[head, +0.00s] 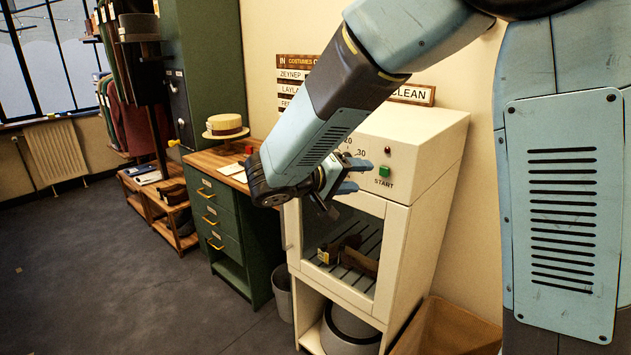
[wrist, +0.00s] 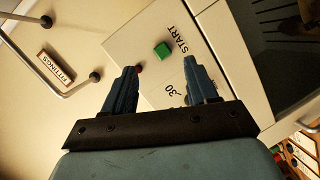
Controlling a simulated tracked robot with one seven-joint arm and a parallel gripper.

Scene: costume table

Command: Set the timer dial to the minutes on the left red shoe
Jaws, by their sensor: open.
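The timer panel is on the upper front of a white cabinet (head: 417,140). Its marks 20 and 30 show, but my arm and gripper hide the dial. My gripper (head: 347,180) is open in front of the panel, left of the green START button (head: 384,171). In the wrist view my gripper (wrist: 162,85) has its two fingers apart, with the 30 mark between them and nothing held. The green button (wrist: 162,50) lies just beyond the fingertips. Brown shoe-like items (head: 350,255) lie inside the cabinet, one with a yellow tag. I cannot identify a red shoe or read its minutes.
A red lamp (head: 388,150) sits above the button. A green desk (head: 212,215) with a straw hat (head: 225,126) stands to the left. A bin (head: 283,292) and a cardboard box (head: 450,328) flank the cabinet.

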